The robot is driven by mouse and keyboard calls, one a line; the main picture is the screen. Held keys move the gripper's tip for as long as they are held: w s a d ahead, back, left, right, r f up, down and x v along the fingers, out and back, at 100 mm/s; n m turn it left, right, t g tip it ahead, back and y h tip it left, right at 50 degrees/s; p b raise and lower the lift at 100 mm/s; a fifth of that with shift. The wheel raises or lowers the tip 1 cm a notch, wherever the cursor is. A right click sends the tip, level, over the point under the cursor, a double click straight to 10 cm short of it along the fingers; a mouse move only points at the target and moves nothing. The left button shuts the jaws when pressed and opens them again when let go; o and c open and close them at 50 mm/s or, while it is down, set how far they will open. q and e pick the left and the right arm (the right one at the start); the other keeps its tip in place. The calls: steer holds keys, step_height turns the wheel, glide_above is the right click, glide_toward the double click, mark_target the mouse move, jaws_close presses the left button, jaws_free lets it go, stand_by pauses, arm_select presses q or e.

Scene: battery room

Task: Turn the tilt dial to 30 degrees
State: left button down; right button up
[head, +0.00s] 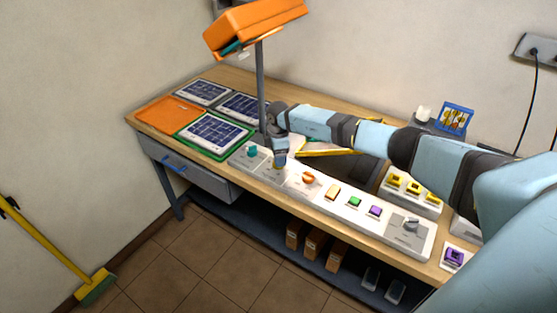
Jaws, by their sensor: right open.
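A long white control panel (340,203) runs along the front of the workbench. It carries a teal knob (252,151), an orange knob (308,177), several push buttons and a grey dial (411,224) at its right end. Labels and scale marks are too small to read, so I cannot tell which control is the tilt dial or its angle. My right gripper (280,162) points down at the panel between the teal and orange knobs. It is open; a small yellow bit shows at its tips, mostly hidden, and contact is unclear. My left gripper is out of view.
Blue solar panels (213,131) and an orange tray (170,113) lie on the left of the bench (135,124). An orange lamp-like head (252,24) stands on a grey post behind my gripper. Yellow-topped blocks (412,186) sit behind the panel's right part.

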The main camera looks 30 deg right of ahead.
step_height(320, 180, up, 11)
steer(key=b, duration=0.1)
steer(key=shift+f, duration=0.1)
stand_by(0.5)
